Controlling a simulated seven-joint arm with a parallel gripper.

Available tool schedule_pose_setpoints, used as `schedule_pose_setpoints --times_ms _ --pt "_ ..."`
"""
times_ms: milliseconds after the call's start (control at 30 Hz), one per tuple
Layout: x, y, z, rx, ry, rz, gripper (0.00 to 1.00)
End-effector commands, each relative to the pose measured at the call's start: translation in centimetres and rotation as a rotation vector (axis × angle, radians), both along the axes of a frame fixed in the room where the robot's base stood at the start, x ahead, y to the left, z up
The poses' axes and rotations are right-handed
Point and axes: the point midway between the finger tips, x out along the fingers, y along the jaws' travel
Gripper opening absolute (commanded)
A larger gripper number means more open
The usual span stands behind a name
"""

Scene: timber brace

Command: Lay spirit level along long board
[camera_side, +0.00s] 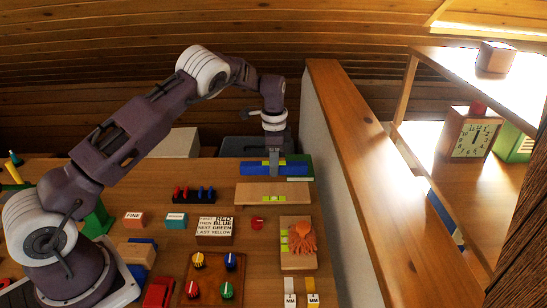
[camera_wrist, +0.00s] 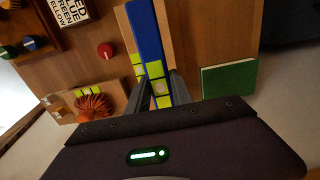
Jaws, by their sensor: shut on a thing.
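The spirit level is a long blue bar (camera_side: 257,169) with yellow-green patches. My gripper (camera_side: 274,173) is shut on it near its middle and points down. In the wrist view the level (camera_wrist: 147,35) runs up the picture between my fingers (camera_wrist: 161,95). The long board (camera_side: 250,193), pale wood with yellow-green patches at its middle, lies on the bench just in front of the level in the side view. In the wrist view the board (camera_wrist: 167,30) shows along both sides of the level, roughly parallel and partly hidden by it. The level appears raised above the board.
A shorter board (camera_side: 290,263) with an orange tasselled thing (camera_side: 302,238) lies nearer. A red knob (camera_side: 257,222), a lettered sign (camera_side: 214,228) and a knob panel (camera_side: 213,280) are left of it. A green book (camera_wrist: 228,80) lies beside the long board. A wooden-topped partition (camera_side: 355,150) bounds the right.

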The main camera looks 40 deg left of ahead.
Motion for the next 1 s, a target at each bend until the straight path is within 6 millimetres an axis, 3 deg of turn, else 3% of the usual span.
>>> schedule_pose_setpoints --times_ms 533,1000 --pt "0.0 0.0 -5.1 0.001 0.001 0.0 0.0" --pt "0.0 0.0 -6.0 0.001 -0.001 -0.001 0.0"
